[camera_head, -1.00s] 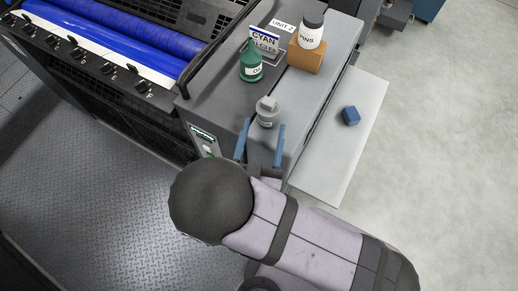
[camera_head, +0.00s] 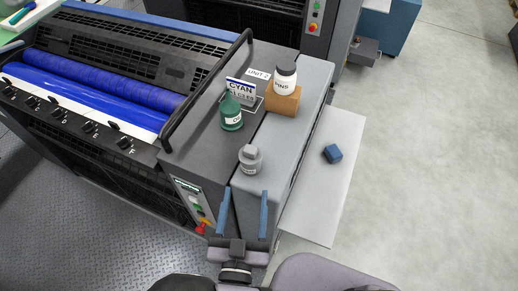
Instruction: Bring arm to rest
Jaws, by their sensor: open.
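My gripper (camera_head: 243,212) is at the lower middle of the head view, with its two blue fingers spread apart and nothing between them. It is near the front end of the grey machine cabinet (camera_head: 276,140). A grey bottle (camera_head: 250,160) stands upright on the cabinet just beyond the fingertips, apart from them. My arm runs off the bottom edge of the picture.
A green bottle (camera_head: 231,113), a CYAN sign (camera_head: 241,90) and a white jar (camera_head: 285,79) on a brown block (camera_head: 283,100) stand farther back. Blue rollers (camera_head: 95,95) are at left. Open floor is at right.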

